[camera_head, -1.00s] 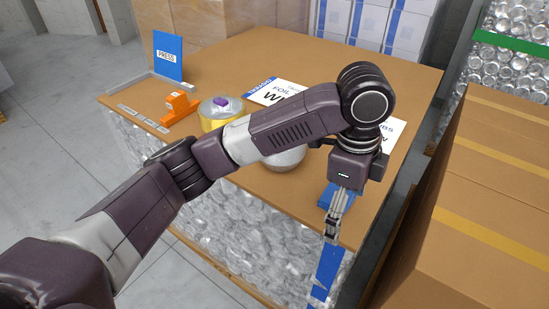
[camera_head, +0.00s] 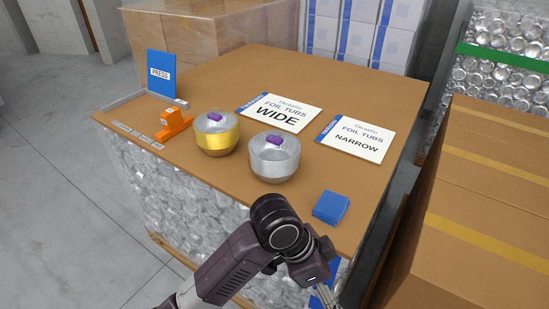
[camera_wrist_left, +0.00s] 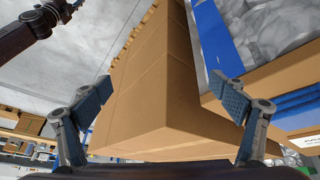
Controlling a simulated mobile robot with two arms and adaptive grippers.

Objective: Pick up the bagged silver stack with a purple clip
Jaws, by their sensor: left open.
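The bagged silver stack (camera_head: 274,160) stands on the brown table in the head view, with a purple clip (camera_head: 274,140) on top. A bagged gold stack (camera_head: 216,134) with its own purple clip (camera_head: 214,117) stands just left of it. My left gripper (camera_head: 322,294) is low at the bottom of the head view, in front of the table and below its edge, apart from the silver stack. In the left wrist view its two fingers (camera_wrist_left: 168,97) are spread wide with nothing between them. The silver stack is not visible in the wrist view.
On the table (camera_head: 345,88) are a WIDE card (camera_head: 280,112), a NARROW card (camera_head: 356,138), a folded blue item (camera_head: 331,207), an orange tool (camera_head: 174,124) and a blue PRESS sign (camera_head: 161,74). Cardboard boxes (camera_head: 490,200) stand close on the right. The table's back middle is clear.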

